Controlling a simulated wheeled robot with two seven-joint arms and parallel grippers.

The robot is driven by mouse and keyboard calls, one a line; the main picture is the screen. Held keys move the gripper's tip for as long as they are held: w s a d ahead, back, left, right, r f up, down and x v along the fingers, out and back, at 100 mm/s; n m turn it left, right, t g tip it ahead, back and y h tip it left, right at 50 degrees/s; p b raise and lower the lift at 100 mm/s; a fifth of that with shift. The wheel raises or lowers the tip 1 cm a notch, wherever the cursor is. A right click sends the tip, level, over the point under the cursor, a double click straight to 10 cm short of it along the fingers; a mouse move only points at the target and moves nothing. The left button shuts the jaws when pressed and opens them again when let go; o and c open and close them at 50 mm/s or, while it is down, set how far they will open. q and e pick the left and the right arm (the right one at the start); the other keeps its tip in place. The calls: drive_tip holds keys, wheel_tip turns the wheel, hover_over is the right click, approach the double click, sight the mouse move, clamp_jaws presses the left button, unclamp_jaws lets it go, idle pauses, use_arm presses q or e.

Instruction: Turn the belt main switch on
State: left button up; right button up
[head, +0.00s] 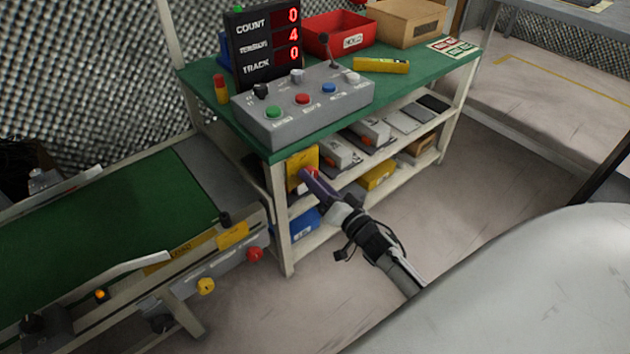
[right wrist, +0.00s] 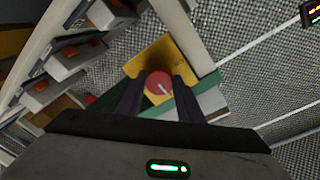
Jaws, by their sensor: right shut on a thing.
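The belt main switch is a red round knob (right wrist: 158,83) on a yellow plate (right wrist: 149,57) in the right wrist view. A short pale mark shows on the knob's face, slanting. In the head view the yellow plate (head: 302,157) is fixed by the front corner leg of the green-topped bench, just below its top. My right gripper (head: 308,176) reaches it there and mostly hides the knob. In the right wrist view the two dark fingers of this gripper (right wrist: 158,90) lie on either side of the knob, shut on it. My left gripper is not in view.
A grey control box (head: 310,113) with buttons and a lever stands on the green bench top (head: 440,68), beside a counter display (head: 268,45). Shelves under it hold several boxes. A green conveyor belt (head: 120,215) lies to the left. Floor (head: 430,205) is clear right of the bench.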

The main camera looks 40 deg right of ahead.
use_arm(q)
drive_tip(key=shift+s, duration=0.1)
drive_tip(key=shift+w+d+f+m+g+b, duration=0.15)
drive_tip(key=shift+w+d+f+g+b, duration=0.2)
drive_tip(key=shift+b, duration=0.3)
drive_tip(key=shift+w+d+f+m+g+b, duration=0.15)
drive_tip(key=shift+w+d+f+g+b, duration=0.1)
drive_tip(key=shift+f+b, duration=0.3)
use_arm(e)
drive_tip(key=n, duration=0.6)
drive_tip(key=n+y, duration=0.1)
drive_tip(key=n, duration=0.5)
drive_tip(key=n+t, duration=0.1)
drive_tip(key=n, duration=0.5)
drive_tip(key=shift+d+f+n, duration=0.2)
drive_tip(key=shift+d+n, duration=0.05)
drive_tip(key=shift+n, duration=0.15)
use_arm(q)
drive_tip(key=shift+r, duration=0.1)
use_arm(e)
drive_tip(key=shift+y, duration=0.3)
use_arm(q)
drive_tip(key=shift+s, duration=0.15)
use_arm(e)
drive_tip(key=o, duration=1.1)
drive_tip(key=shift+c, duration=0.2)
